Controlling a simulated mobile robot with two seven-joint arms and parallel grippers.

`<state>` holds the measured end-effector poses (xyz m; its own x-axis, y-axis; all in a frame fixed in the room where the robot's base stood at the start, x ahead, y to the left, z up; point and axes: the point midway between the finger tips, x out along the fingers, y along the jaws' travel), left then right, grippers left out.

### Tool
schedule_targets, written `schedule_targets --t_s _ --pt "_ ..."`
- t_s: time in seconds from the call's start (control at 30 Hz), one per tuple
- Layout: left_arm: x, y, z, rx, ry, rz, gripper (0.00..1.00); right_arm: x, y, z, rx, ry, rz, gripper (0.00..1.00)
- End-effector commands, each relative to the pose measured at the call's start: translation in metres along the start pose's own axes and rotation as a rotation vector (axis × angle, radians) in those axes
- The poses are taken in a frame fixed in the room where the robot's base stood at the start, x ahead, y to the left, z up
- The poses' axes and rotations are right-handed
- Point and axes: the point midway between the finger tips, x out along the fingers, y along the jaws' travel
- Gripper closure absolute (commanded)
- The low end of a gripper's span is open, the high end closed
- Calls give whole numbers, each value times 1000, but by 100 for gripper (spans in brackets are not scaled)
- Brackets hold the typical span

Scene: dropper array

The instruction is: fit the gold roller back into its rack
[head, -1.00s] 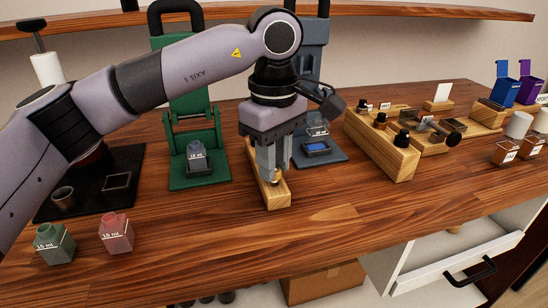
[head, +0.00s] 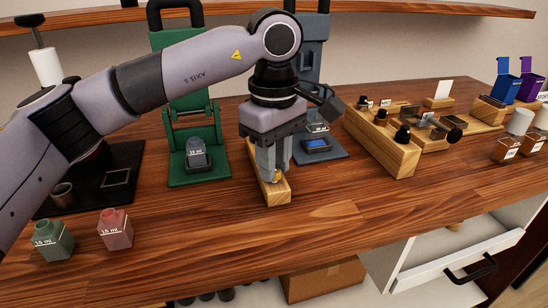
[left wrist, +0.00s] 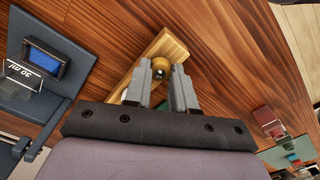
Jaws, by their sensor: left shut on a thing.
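The rack is a small light wood block (head: 277,193) on the table in front of the blue-grey stand. It also shows in the left wrist view (left wrist: 173,46). My left gripper (head: 271,178) points down over the rack, its fingertips close to the wood. In the left wrist view its two fingers (left wrist: 161,68) are shut on the gold roller (left wrist: 159,73), a small shiny gold piece between the tips. The roller appears at or just above the rack; I cannot tell whether it is seated. The fingers hide part of it. My right gripper is not in view.
A green stand (head: 200,172) with a bottle is left of the rack. A blue-grey stand (head: 335,153) is just behind right. A wooden holder with black-capped droppers (head: 402,160) stands right. Green (head: 52,243) and pink (head: 115,232) bottles stand front left. The table front is clear.

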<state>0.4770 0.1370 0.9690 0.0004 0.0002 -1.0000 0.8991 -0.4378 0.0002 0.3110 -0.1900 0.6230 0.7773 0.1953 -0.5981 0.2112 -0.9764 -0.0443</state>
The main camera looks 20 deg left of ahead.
Motion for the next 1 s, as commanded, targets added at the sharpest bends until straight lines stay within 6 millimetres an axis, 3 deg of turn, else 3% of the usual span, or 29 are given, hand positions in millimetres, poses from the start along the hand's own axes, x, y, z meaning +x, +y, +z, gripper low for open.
schedule_targets --t_s 0.4,0.43,0.5,0.53,0.83,1.0 --pt "6 0 0 0 0 0 100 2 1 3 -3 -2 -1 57" --pt "6 0 0 0 0 0 72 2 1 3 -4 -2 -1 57" --pt "6 0 0 0 0 0 49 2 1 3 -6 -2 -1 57" --pt "6 0 0 0 0 0 46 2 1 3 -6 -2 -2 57" --pt "5 0 0 0 0 0 46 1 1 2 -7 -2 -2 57" --pt "-17 1 0 0 1 4 46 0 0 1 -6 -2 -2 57"
